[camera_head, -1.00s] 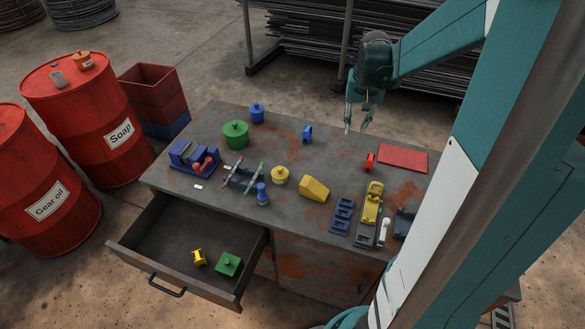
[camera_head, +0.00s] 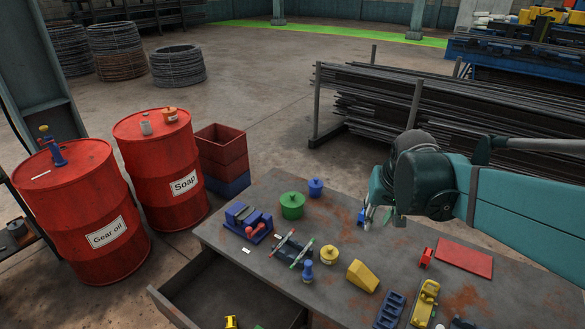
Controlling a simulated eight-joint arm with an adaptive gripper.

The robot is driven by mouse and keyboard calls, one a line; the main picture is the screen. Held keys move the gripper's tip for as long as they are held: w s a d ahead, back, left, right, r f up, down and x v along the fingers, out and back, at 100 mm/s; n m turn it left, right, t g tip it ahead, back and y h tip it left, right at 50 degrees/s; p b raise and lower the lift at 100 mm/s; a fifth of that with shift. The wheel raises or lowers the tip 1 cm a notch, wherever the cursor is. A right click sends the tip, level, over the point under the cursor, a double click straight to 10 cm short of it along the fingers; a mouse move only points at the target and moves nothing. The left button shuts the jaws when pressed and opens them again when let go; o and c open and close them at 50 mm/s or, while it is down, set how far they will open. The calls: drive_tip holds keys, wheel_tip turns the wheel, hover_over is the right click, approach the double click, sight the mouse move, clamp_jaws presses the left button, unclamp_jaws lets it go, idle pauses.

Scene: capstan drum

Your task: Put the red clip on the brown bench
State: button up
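A small red clip (camera_head: 426,257) stands on the worktop, at the left edge of a flat red plate (camera_head: 464,258). The worktop (camera_head: 335,285) is grey with brown rust patches; no other bench that is clearly brown shows. My gripper (camera_head: 380,214) hangs above the worktop's far side, to the left of the red clip and apart from it. Its fingers look spread, with nothing between them. A blue clip (camera_head: 361,217) is partly hidden by the gripper.
A green pot (camera_head: 292,205), blue pot (camera_head: 315,187), yellow pot (camera_head: 329,254), yellow wedge (camera_head: 363,275) and blue vise (camera_head: 247,222) stand on the worktop. An open drawer (camera_head: 175,308) juts out in front. Red drums (camera_head: 165,190) stand left; metal racks (camera_head: 415,105) stand behind.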

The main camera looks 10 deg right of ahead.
drive_tip(key=s+a+r+n+t+y, duration=0.1)
drive_tip(key=s+a+n+t, duration=0.2)
drive_tip(key=s+a, duration=0.8)
drive_tip(key=shift+a+n, duration=0.3)
drive_tip(key=shift+a, duration=0.95)
idle(0.3)
